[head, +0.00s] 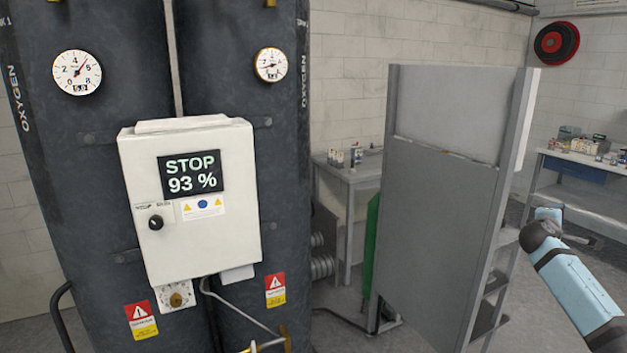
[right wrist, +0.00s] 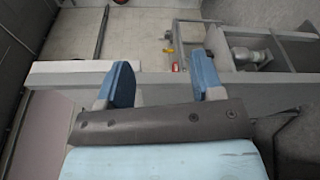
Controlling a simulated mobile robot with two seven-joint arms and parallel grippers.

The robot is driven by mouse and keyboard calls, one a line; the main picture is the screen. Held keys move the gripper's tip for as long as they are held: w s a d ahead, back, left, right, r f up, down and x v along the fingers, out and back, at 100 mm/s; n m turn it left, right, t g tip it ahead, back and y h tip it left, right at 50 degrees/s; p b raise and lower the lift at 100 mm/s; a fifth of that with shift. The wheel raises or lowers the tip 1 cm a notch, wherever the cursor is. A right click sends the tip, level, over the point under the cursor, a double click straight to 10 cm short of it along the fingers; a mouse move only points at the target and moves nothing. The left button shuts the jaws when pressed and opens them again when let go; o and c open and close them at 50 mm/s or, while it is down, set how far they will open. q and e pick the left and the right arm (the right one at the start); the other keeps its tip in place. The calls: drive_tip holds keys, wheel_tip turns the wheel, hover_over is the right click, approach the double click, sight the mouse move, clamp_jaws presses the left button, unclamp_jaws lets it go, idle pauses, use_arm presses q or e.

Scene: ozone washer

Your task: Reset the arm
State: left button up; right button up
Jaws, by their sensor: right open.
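My right arm (head: 580,290), light blue with a dark wrist joint, reaches in from the lower right of the head view, beside the grey metal panel. Its gripper is at the far end, small and partly hidden by the wrist. In the right wrist view my right gripper (right wrist: 163,80) has its two blue fingers spread wide apart, with nothing between them. My left arm and gripper are not in view.
Two dark oxygen tanks (head: 85,120) with gauges stand at the left. A white control box (head: 190,245) reading "STOP 93 %" is in front of them. The tall grey panel (head: 435,210) stands close to my right arm. A cluttered bench (head: 580,160) is behind.

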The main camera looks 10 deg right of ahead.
drive_tip(key=w+a+r+m+t+y, duration=0.1)
drive_tip(key=w+a+m+t+y, duration=0.3)
drive_tip(key=w+a+t+y, duration=0.5)
drive_tip(key=s+a+f+n+g+y, duration=0.1)
drive_tip(key=s+a+f+y, duration=0.25)
drive_tip(key=a+f, duration=0.55)
drive_tip(key=s+a+f+g+y, duration=0.15)
drive_tip(key=s+a+f, duration=0.35)
drive_tip(key=a+f, duration=0.5)
drive_tip(key=s+a+f+g+y, duration=0.1)
drive_tip(key=s+a+f+y, duration=0.2)
drive_tip(key=s+a+f, duration=1.1)
drive_tip(key=s+a+f+g, duration=0.1)
drive_tip(key=s+a+f, duration=0.1)
drive_tip(key=s+a, duration=0.2)
drive_tip(key=s+a+f+m+y, duration=0.1)
drive_tip(key=s+a, duration=0.3)
drive_tip(key=s, duration=0.7)
drive_tip(key=s+a+f+m+g, duration=0.1)
drive_tip(key=s+a+f, duration=0.2)
drive_tip(key=s, duration=0.5)
drive_tip(key=shift+a+f+g+y, duration=0.15)
drive_tip(key=shift+a+g+y, duration=0.2)
drive_tip(key=shift+a, duration=0.35)
